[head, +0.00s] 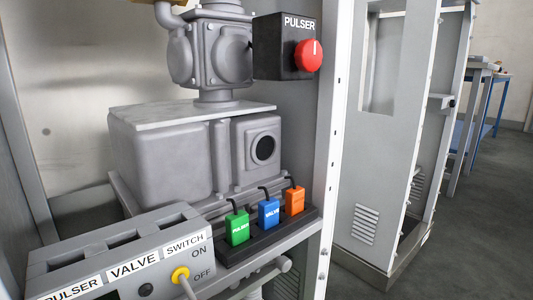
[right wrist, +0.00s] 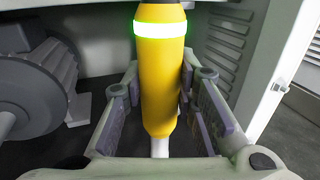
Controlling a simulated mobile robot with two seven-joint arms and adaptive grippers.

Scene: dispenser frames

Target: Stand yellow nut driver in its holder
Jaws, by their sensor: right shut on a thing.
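The yellow nut driver (right wrist: 160,75) shows in the right wrist view, with a glowing green band near its top. A pale shaft shows below the handle. My right gripper (right wrist: 163,100) is shut on the yellow handle, one finger on each side. The nut driver's top end is cut off by the picture edge. Neither the nut driver nor my grippers show in the head view. I cannot tell which thing is its holder; a grey box (head: 128,252) labelled PULSER, VALVE and SWITCH has several dark rectangular openings on top.
A black strip (head: 270,247) holds green (head: 238,228), blue (head: 269,213) and orange (head: 294,200) tagged plugs. Grey machinery (head: 165,160) stands behind. A PULSER box with a red knob (head: 308,56) is above. The cabinet's white post (head: 334,150) bounds the right; open floor lies beyond.

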